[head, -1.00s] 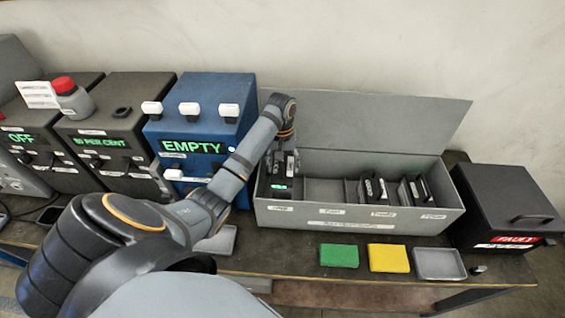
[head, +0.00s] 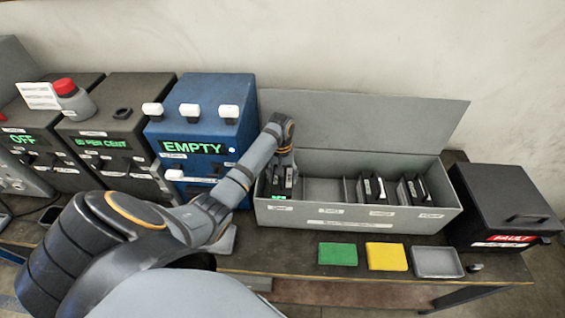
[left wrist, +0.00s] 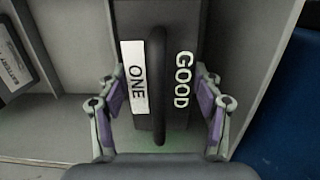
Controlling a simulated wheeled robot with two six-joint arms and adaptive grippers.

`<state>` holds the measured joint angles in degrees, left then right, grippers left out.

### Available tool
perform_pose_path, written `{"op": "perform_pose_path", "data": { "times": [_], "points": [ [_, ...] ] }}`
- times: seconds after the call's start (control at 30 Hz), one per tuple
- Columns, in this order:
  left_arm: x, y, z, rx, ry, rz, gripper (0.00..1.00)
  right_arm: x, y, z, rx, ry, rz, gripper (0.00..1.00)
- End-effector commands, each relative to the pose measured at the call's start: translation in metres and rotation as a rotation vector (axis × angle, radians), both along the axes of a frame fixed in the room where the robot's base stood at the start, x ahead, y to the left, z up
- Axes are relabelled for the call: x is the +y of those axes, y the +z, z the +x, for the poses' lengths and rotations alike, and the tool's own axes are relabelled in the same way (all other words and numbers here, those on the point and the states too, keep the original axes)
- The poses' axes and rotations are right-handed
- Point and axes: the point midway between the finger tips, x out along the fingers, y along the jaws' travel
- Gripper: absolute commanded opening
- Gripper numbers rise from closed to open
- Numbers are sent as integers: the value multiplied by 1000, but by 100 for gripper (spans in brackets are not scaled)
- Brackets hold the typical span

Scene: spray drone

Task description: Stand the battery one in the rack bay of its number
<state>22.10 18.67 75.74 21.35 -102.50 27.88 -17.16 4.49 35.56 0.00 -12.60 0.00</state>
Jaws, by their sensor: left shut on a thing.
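Battery one (left wrist: 142,122) is a dark block with a black handle, a white label reading ONE and the word GOOD. My left gripper (left wrist: 160,108) is shut on it, with a finger at each side. In the head view, battery one (head: 281,188) is upright inside the leftmost bay of the grey rack (head: 358,212), its green light low near the front wall. Whether its base touches the floor of the bay is hidden. My left wrist is above that bay. My right gripper is not in view.
Other dark batteries (head: 371,190) stand in bays at the right of the rack; the bay beside battery one looks empty. A blue box reading EMPTY (head: 200,140) stands close on the left. A black FAULT box (head: 500,205) is at the right.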

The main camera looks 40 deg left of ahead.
Motion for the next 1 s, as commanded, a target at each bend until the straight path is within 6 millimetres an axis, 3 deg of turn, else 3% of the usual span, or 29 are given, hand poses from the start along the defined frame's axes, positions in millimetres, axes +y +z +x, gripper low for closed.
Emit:
{"op": "perform_pose_path", "data": {
  "times": [0.47,0.5,0.67,1.0],
  "points": [
    [0,-7,2,-5,-1,1,3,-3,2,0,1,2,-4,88],
    [0,-10,0,1,0,-1,67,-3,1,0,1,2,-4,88],
    [0,-10,0,0,0,0,88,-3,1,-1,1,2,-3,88],
    [0,-8,0,0,0,0,88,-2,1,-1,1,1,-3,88]
  ]
}}
